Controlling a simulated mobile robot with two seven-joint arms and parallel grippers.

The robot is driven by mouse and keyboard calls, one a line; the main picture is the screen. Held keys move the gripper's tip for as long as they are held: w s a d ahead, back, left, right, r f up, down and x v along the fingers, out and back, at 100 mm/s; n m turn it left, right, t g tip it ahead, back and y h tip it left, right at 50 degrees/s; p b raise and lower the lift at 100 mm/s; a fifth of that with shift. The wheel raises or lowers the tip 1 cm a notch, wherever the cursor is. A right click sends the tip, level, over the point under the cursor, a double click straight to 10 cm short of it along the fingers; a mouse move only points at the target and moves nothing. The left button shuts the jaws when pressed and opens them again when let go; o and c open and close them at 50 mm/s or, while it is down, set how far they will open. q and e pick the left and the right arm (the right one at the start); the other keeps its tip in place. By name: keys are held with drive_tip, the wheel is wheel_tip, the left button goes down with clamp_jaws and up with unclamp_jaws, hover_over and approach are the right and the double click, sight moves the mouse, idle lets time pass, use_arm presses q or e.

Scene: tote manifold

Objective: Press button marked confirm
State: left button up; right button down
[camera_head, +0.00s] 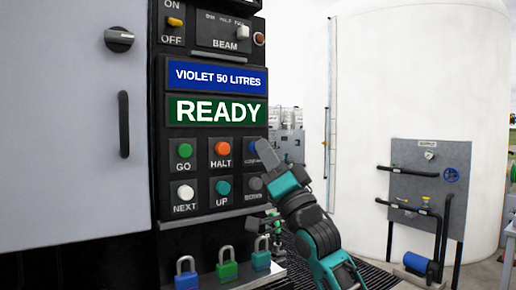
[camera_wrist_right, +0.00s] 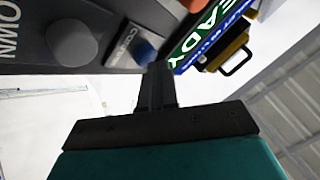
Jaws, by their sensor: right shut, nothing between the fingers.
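The blue button (camera_head: 252,146) is at the right end of the panel's top button row. Its label is partly covered by my gripper in the head view. In the right wrist view the blue button (camera_wrist_right: 146,52) sits beside a label that seems to read CONFIRM, at a steep angle. My right gripper (camera_head: 264,150) is shut and empty, its fingertips right at the blue button. The fingertips (camera_wrist_right: 158,72) overlap the button's edge in the wrist view; I cannot tell whether they touch it. My left gripper is not in view.
The display (camera_head: 217,111) reads READY. A grey cabinet door (camera_head: 70,130) stands left.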

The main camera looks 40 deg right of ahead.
drive_tip(key=shift+s+a, duration=0.1)
drive_tip(key=shift+s, duration=0.75)
drive_tip(key=shift+s, duration=0.1)
drive_tip(key=s, duration=0.4)
drive_tip(key=shift+s+a, duration=0.3)
drive_tip(key=shift+s, duration=0.1)
drive_tip(key=shift+f, duration=0.1)
idle(0.3)
